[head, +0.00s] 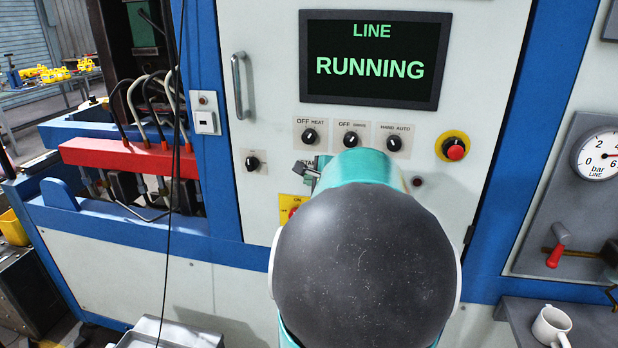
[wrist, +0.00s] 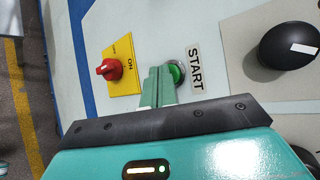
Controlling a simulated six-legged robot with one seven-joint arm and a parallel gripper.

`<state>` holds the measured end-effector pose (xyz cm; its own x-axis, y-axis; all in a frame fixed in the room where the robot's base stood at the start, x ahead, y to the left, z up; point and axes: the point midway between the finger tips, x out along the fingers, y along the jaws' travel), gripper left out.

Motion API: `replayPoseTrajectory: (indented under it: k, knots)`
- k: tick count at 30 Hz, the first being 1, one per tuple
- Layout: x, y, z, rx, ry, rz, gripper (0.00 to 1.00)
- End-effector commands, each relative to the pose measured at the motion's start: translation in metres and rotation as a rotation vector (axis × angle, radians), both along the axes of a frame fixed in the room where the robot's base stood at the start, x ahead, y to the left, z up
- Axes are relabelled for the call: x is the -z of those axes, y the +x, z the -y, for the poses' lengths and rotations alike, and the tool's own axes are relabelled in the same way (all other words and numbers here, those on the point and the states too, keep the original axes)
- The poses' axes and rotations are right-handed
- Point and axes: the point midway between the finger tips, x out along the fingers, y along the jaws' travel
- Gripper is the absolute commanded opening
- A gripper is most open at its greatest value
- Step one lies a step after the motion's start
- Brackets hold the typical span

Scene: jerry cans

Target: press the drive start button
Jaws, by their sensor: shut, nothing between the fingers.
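The green start button (wrist: 178,72) shows in the wrist view beside a label reading START (wrist: 195,68). My gripper (wrist: 158,74) is shut and empty. Its fingertips overlap the left edge of the button in that view; I cannot tell whether they touch it. In the head view my gripper (head: 309,172) is at the white panel, and my own arm hides most of it and the button. The screen (head: 375,60) above reads LINE RUNNING in green.
A red rotary switch (wrist: 110,69) on a yellow plate is left of my gripper in the wrist view. Several black selector knobs (head: 351,138) sit above my arm, with a red emergency button (head: 453,149) to the right. A mug (head: 551,327) stands on the lower right shelf.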

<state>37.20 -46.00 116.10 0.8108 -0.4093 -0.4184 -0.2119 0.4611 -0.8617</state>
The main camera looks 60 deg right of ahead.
Motion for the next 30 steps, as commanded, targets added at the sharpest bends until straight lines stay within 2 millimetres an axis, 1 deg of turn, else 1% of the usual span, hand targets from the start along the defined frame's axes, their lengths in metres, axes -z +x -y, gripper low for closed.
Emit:
replayPoseTrajectory:
  k: [8, 18, 30]
  knots:
    - [0.000, 0.000, -0.001, 0.001, 0.000, 0.000, 0.00]
    - [0.000, -0.006, -0.014, 0.000, -0.001, 0.000, 0.00]
    - [0.000, -0.008, -0.018, 0.000, 0.000, 0.000, 0.00]
